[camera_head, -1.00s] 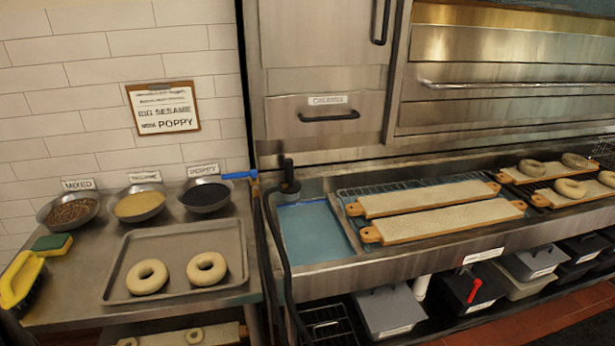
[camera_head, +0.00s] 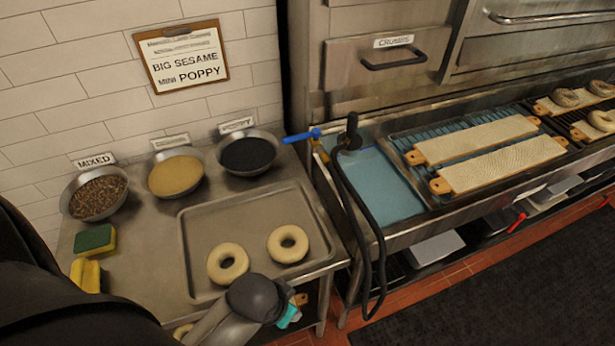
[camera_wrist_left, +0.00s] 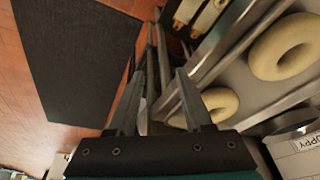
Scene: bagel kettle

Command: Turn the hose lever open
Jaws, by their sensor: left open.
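The hose lever (camera_head: 302,136) is a blue handle at the back left corner of the sink, beside the poppy bowl, pointing left. A black hose (camera_head: 362,210) loops down from its fitting over the sink's front edge. My left gripper (camera_wrist_left: 160,75) is open and empty in the left wrist view, low by the table's edge. In the head view my left wrist shows in front of the tray, well below and apart from the lever. The fingertips are not clear there. My right gripper is not in view.
A steel tray (camera_head: 190,255) with two bagels lies on the table. Bowls of mixed seeds (camera_head: 97,195), sesame (camera_head: 176,176) and poppy (camera_head: 247,155) stand behind it. A sponge (camera_head: 94,239) lies at left. The sink (camera_head: 388,190) holds boards on a rack at right.

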